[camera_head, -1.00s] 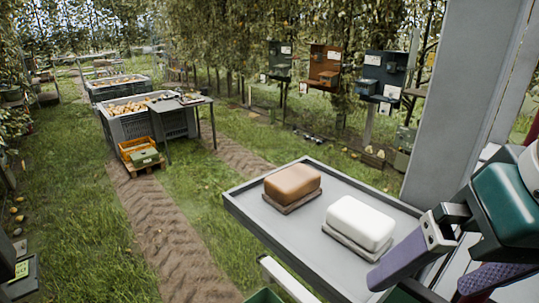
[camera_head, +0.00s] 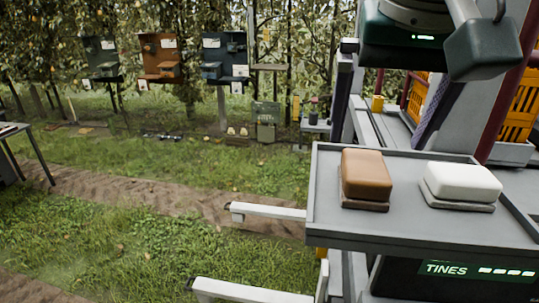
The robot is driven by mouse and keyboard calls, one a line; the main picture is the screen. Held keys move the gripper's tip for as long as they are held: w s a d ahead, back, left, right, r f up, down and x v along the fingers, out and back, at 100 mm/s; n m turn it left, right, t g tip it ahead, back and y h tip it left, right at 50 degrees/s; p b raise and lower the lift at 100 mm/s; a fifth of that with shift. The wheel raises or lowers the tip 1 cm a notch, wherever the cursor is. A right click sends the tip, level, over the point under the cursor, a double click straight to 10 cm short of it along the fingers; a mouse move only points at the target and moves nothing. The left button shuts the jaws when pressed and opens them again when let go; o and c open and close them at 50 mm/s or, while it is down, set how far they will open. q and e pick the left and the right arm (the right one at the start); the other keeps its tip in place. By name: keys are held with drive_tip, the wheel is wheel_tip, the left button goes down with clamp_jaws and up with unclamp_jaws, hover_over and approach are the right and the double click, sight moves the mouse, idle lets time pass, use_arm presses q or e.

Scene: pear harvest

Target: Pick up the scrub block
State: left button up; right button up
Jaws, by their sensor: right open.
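A brown block (camera_head: 367,173) and a white block (camera_head: 462,182) lie side by side on a grey tray (camera_head: 405,228), each with a thin grey-brown layer underneath. I cannot tell for certain which is the scrub block. My right gripper (camera_head: 384,130) hangs at the upper right, with its dark green body on top and its two purple-padded fingers pointing down, wide apart and empty. In the picture its fingertips are just above the tray's far edge, behind the brown block, and appear clear of both blocks. My left gripper is out of view.
The tray has a raised rim. Two pale tines (camera_head: 265,211) stick out left below it, near a panel reading TINES (camera_head: 450,269). A yellow crate (camera_head: 520,110) stands behind at right. Colored boxes (camera_head: 225,58) stand along the trees. Grass at left is open.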

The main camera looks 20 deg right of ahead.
sight(366, 163)
drive_tip(key=shift+w+d+f+p, duration=0.2)
drive_tip(key=shift+f+p, duration=0.25)
drive_tip(key=shift+f, duration=0.15)
drive_tip(key=shift+w+d+f, duration=0.2)
drive_tip(key=shift+w+f, duration=0.05)
drive_tip(key=shift+f, duration=0.35)
drive_tip(key=p+x, duration=0.3)
drive_tip(key=x, duration=0.1)
drive_tip(key=shift+w+f, duration=0.1)
drive_tip(key=shift+f, duration=0.1)
drive_tip(key=shift+w+f, duration=0.1)
drive_tip(key=shift+f, duration=0.2)
drive_tip(key=shift+c, duration=0.4)
drive_tip(key=c, duration=1.3)
drive_tip(key=shift+r, duration=0.1)
